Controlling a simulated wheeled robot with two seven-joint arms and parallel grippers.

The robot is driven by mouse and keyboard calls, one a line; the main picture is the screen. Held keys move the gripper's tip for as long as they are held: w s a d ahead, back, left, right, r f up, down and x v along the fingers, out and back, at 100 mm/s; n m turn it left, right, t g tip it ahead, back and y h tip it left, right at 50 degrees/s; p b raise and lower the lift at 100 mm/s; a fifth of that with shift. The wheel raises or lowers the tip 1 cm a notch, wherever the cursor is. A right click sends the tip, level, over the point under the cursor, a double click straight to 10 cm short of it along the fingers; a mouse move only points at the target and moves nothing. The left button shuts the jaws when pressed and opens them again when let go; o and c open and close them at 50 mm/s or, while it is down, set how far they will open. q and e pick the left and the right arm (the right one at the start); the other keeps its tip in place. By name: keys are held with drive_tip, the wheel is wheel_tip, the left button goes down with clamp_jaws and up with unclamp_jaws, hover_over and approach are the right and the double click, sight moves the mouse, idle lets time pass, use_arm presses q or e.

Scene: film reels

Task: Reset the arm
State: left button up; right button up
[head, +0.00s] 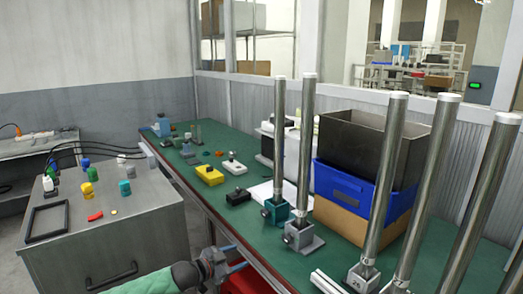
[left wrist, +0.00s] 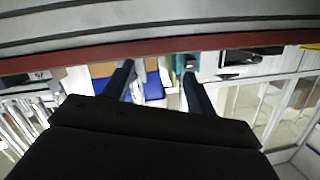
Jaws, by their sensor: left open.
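My left gripper (head: 232,262) is at the bottom middle of the head view, beside the front edge of the green-topped bench (head: 232,222). Its arm comes in from the lower left. In the left wrist view, the two dark fingers of the left gripper (left wrist: 158,85) stand wide apart with nothing between them. My right gripper does not show in either view.
Tall metal posts (head: 387,170) on stands line the bench's right part. A yellow block (head: 209,176) and black block (head: 238,197) lie farther back. A grey cabinet (head: 140,235) stands left.

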use_arm(q)
wheel_tip(320, 180, up, 7)
drive_tip(key=s+a+t+y, duration=0.1)
drive_tip(key=a+y, duration=0.1)
drive_tip(key=y, duration=0.6)
drive_tip(key=s+r+n+g+y+p, duration=0.1)
drive_tip(key=s+r+n+y+p, duration=0.2)
drive_tip(key=s, duration=0.7)
drive_tip(key=s+a+f+n+g+p, duration=0.1)
drive_tip(key=s+f, duration=0.5)
drive_tip(key=s, duration=0.6)
drive_tip(key=s+a+f+n+g+p, duration=0.1)
drive_tip(key=s+f+n+g+p, duration=0.2)
drive_tip(key=s, duration=1)
drive_tip(key=s+a+f+n+g+h+p, duration=0.1)
drive_tip(key=s+f+n+g+p, duration=0.2)
drive_tip(key=s+f, duration=0.6)
drive_tip(key=s+g, duration=0.1)
drive_tip(key=s, duration=0.3)
drive_tip(key=shift+n, duration=0.4)
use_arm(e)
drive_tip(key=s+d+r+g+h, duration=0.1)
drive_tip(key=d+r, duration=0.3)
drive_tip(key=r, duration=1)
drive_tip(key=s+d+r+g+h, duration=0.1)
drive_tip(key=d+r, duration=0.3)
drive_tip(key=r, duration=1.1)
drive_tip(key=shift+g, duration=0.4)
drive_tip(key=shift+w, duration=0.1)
